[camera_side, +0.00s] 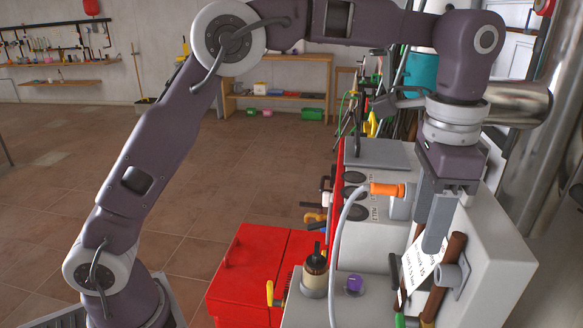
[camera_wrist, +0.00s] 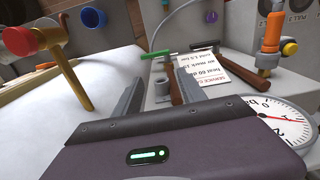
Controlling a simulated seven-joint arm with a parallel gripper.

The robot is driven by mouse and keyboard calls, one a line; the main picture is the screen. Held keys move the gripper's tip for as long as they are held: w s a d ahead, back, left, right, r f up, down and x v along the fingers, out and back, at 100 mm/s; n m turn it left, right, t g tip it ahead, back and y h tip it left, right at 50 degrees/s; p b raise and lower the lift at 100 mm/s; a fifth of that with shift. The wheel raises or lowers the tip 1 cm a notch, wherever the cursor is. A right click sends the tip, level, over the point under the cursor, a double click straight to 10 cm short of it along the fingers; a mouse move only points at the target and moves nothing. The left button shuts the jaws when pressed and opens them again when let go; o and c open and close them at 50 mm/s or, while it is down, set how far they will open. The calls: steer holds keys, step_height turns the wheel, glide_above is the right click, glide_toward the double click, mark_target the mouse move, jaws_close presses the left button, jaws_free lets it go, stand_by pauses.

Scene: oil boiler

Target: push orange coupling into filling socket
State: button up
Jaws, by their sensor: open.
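The orange coupling (camera_side: 387,189) sits at the upper end of a pale hose (camera_side: 337,240), left of my gripper (camera_side: 434,226) in the side view. In the wrist view an orange fitting (camera_wrist: 270,45) shows at upper right, outside my fingers. My gripper (camera_wrist: 162,95) is open and empty, pointing down over the machine top, apart from the coupling. I cannot tell for certain which opening is the filling socket. A grey ring with a purple centre (camera_side: 354,284) lies on the front ledge.
Wooden-handled tools (camera_side: 444,285) and a printed card (camera_side: 421,262) lie just below my fingers. A round dial (camera_wrist: 270,125) is at right in the wrist view. A red valve handle (camera_wrist: 35,38) stands at left. A red cabinet (camera_side: 248,262) stands beside the machine.

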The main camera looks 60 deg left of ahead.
steer(key=s+a+r+n+t, duration=0.1)
steer(key=s+a+r+n, duration=0.1)
steer(key=s+a, duration=0.4)
steer(key=s+a+r+n+t, duration=0.2)
steer(key=s+a+r+n, duration=0.1)
steer(key=s+a, duration=0.4)
steer(key=shift+s+a+r, duration=0.25)
steer(key=shift+a+r, duration=0.2)
steer(key=s+a+f+n+t, duration=0.2)
steer(key=s+f, duration=0.4)
steer(key=s, duration=0.4)
steer(key=a+n, duration=0.1)
steer(key=a, duration=0.1)
steer(key=shift+s+a+n, duration=0.3)
steer(key=shift+s+a, duration=0.05)
